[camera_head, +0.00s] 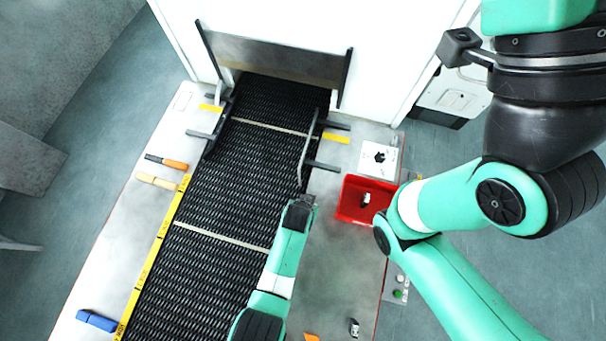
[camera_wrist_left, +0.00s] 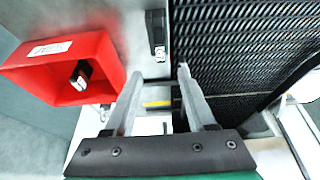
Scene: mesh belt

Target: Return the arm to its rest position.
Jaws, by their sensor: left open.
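My left gripper (camera_head: 305,200) is over the right edge of the mesh belt (camera_head: 220,190), left of the red bin. In the left wrist view its two fingers (camera_wrist_left: 160,82) are apart with nothing between them. My right arm comes in from the upper right and bends at the right of the bin. Its gripper is out of frame. The red bin (camera_head: 352,212) holds a small black-and-white item (camera_head: 366,199), which also shows in the left wrist view (camera_wrist_left: 81,75).
A similar black-and-white item (camera_head: 354,327) stands on the table right of the belt. Orange-and-black (camera_head: 170,163), tan (camera_head: 157,181) and blue (camera_head: 97,320) objects lie left of the belt. Guide rails (camera_head: 308,150) and a panel (camera_head: 275,60) stand at the far end.

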